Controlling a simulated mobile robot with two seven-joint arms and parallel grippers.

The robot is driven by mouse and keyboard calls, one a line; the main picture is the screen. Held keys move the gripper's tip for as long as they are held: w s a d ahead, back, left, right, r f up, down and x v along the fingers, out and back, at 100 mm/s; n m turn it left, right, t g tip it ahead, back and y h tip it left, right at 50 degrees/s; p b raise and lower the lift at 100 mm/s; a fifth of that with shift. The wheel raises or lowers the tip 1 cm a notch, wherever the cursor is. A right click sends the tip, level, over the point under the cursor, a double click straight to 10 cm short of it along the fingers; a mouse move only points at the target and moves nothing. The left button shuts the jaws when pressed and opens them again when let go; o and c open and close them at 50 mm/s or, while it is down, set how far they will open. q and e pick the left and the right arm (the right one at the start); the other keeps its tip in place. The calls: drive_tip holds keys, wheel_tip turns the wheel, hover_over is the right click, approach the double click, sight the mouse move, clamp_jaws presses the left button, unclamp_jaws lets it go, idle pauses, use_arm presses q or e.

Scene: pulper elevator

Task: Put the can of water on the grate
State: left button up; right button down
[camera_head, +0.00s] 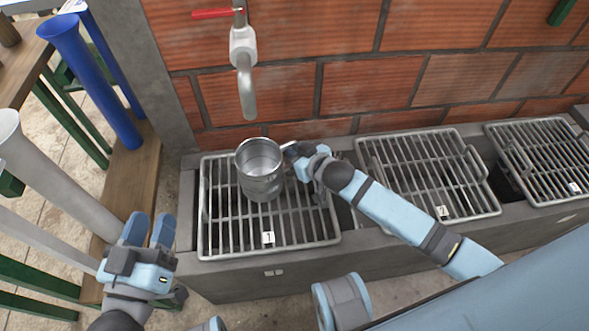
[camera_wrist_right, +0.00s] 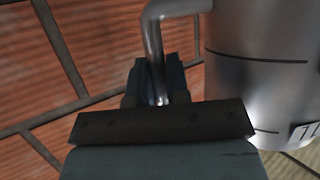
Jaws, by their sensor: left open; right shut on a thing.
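The metal can (camera_head: 262,178) is upright at the left grate (camera_head: 268,238), which carries a tag "1". I cannot tell whether its base touches the bars. My right gripper (camera_head: 296,155) is shut on the can's handle, at the can's right side. The right wrist view shows the handle (camera_wrist_right: 155,60) between the fingers and the can's wall (camera_wrist_right: 265,70) beside it. The inside of the can looks grey; I cannot make out a water level. My left gripper (camera_head: 149,230) is open and empty, left of the grate.
A tap (camera_head: 244,70) with a red lever hangs from the brick wall above the can. Two more grates, the middle one (camera_head: 428,170) and the right one (camera_head: 545,160), lie empty to the right. Blue and grey tubes (camera_head: 95,80) stand at the left on a wooden bench (camera_head: 130,185).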

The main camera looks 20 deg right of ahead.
sight(270, 167)
wheel_tip(270, 167, down, 2)
drive_tip(key=shift+f+b, duration=0.1)
drive_tip(key=shift+b, duration=0.2)
wheel_tip(270, 167, down, 4)
drive_tip(key=shift+r+b, duration=0.25)
drive_tip(key=shift+b, duration=0.4)
drive_tip(key=shift+r, duration=0.1)
use_arm(q)
drive_tip(key=shift+s+d+r+t+h, duration=0.1)
drive_tip(key=shift+d+r+t+h, duration=0.25)
drive_tip(key=shift+r, duration=0.25)
drive_tip(key=shift+s+d+r+t+h, duration=0.1)
drive_tip(key=shift+d+r+t+h, duration=0.1)
drive_tip(key=shift+r+h, duration=0.35)
use_arm(e)
drive_tip(key=c, duration=1.1)
unclamp_jaws()
